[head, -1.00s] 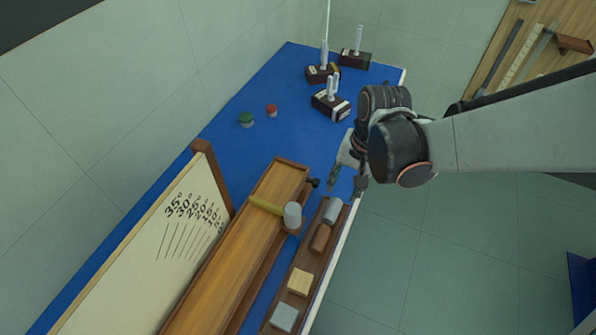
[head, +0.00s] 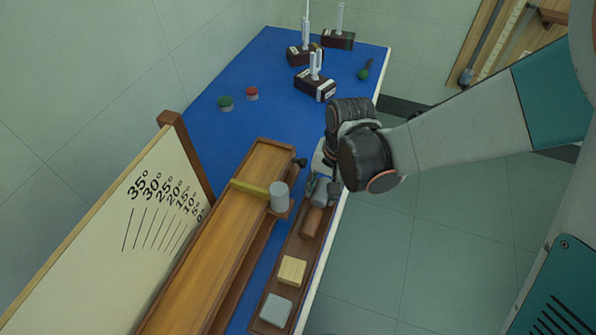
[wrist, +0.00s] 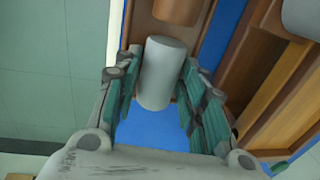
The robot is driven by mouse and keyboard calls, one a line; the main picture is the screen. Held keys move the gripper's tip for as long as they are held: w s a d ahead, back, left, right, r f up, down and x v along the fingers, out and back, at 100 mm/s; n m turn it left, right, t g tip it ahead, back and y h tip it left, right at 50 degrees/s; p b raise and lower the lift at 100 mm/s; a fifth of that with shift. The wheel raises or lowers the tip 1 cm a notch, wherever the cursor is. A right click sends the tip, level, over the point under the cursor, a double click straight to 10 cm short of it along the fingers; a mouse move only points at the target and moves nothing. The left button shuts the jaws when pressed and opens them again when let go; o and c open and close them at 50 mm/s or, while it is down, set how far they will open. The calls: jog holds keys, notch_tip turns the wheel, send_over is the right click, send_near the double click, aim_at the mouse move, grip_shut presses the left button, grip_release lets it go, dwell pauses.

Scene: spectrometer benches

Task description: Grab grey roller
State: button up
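The grey roller (wrist: 160,75) lies at the far end of the narrow wooden tray (head: 262,305). In the wrist view it lies between the two fingers of my gripper (wrist: 157,100). In the head view my gripper (head: 321,184) is low over the tray's far end and mostly hides the roller. A brown roller (head: 312,221) lies just nearer in the tray and shows at the top of the wrist view (wrist: 178,10).
A wooden ramp (head: 215,255) runs left of the tray, with another light grey cylinder (head: 279,196) on it. A yellow block (head: 291,270) and a grey block (head: 276,309) lie in the tray. An angle board (head: 130,225) stands at left. Dark boxes (head: 314,84) stand at the back.

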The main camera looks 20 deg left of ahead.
jog(key=c, duration=0.8)
